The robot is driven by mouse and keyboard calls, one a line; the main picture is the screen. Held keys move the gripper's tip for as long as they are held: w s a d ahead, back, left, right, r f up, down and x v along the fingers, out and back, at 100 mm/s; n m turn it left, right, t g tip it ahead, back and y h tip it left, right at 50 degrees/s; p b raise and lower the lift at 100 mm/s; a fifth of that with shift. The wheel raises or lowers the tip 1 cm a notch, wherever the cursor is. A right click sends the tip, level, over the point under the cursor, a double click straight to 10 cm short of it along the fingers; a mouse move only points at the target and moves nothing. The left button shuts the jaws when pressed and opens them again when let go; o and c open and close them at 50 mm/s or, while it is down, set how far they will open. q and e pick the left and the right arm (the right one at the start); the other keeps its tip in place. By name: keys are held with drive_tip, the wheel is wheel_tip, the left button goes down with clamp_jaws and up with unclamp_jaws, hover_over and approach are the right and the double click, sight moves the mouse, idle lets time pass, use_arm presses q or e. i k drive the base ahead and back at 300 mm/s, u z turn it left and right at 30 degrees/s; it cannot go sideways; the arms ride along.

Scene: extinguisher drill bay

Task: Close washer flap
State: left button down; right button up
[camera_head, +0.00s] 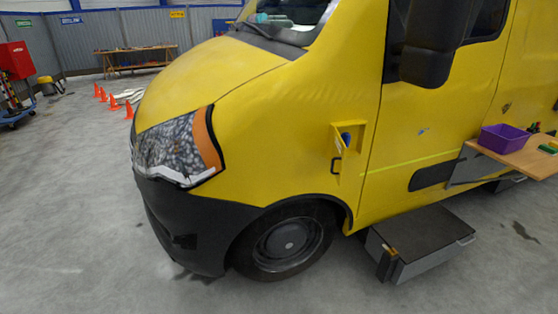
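A small yellow washer flap (338,142) is on the side of a yellow van (270,120), behind the headlight and above the front wheel. It stands open, tilted out from the body. A recess with a blue round cap (346,136) shows beside it. A dark handle-like loop (336,165) is just below. The flap's exact hinge line is too small to tell. Neither of my grippers is in view.
A dark step box (425,242) stands on the floor below the van door. A wooden table (530,158) with a purple bin (503,138) is at the right. Orange cones (129,110) stand at the back left.

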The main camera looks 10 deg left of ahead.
sight(339, 148)
drive_tip(key=u, duration=0.3)
drive_tip(key=i, duration=0.75)
drive_tip(key=z, duration=0.55)
drive_tip(key=i, duration=0.6)
drive_tip(key=z, duration=0.55)
